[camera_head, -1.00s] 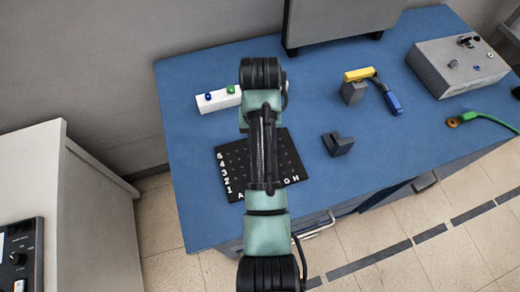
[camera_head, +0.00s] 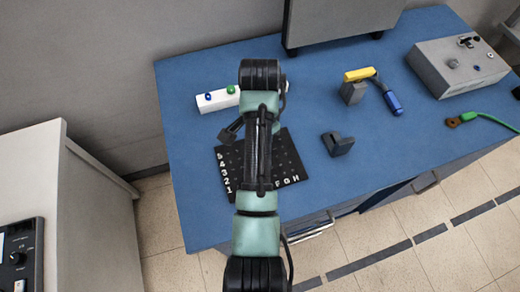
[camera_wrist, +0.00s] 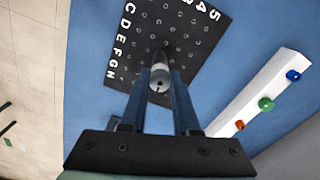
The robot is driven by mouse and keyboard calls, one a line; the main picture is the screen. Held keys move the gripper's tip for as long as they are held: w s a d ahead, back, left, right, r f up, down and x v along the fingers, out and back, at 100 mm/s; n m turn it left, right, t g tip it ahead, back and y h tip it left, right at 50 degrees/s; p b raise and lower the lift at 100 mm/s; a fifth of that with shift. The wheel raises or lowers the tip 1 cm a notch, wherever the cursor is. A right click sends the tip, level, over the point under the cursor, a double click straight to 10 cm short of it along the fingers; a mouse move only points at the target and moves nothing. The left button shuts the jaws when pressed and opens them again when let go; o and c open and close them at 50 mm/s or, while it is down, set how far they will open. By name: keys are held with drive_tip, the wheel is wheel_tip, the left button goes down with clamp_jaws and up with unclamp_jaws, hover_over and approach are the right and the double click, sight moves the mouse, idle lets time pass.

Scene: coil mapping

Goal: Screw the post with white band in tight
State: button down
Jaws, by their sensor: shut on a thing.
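The post stands over the black plate (camera_wrist: 185,28), which has rows of small holes marked with letters and numbers. The fingers hide part of the post, and I cannot tell how deep it sits. In the head view my arm covers the middle of the plate (camera_head: 290,168), and the fingertips are hidden.
A white block (camera_head: 215,101) with coloured posts lies behind the plate. A dark grey block (camera_head: 337,144) stands to the right.

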drive_tip(key=shift+a+f+m, duration=0.1)
drive_tip(key=shift+m, duration=0.6)
drive_tip(key=c, duration=0.6)
unclamp_jaws()
drive_tip(key=shift+o, duration=0.2)
drive_tip(key=shift+r, duration=0.6)
wheel_tip(320, 180, up, 12)
drive_tip(key=p, duration=0.9)
drive_tip(key=shift+p, duration=0.4)
drive_tip(key=shift+f, duration=0.1)
